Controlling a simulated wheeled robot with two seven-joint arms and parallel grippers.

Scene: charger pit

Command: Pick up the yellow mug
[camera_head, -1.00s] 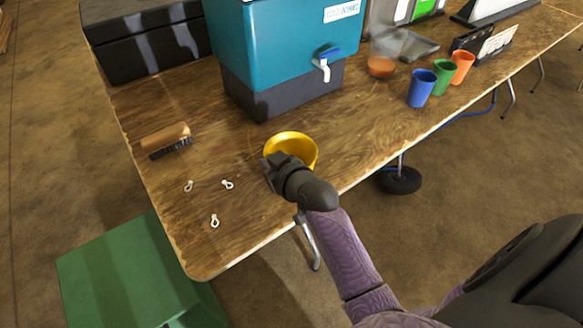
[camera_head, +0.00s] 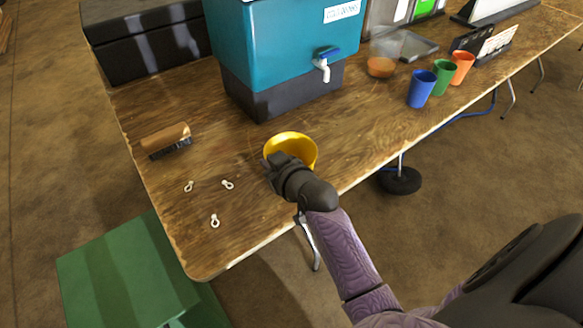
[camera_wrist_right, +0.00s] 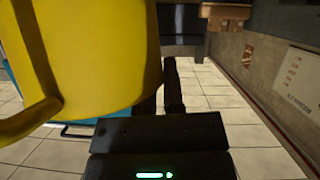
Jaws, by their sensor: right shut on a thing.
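The yellow mug (camera_head: 296,144) is on or just above the wooden table, in front of the teal water dispenser, with its open top facing up. My right gripper (camera_head: 274,164) is at the mug's near left side and covers part of it. In the right wrist view the mug (camera_wrist_right: 90,50) fills the upper left, with its handle (camera_wrist_right: 30,120) at the left edge. The right gripper's dark fingers (camera_wrist_right: 172,90) are at the mug's right side, shut on its wall. Whether the mug's base touches the table is hidden. My left gripper is not in view.
The teal dispenser (camera_head: 278,50) with a white tap stands behind the mug. A brush (camera_head: 167,138) and several small white pieces (camera_head: 214,221) lie to the left. Blue (camera_head: 421,90), green (camera_head: 445,78) and orange (camera_head: 461,68) cups stand to the right. A green stool (camera_head: 127,272) is below the table's left corner.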

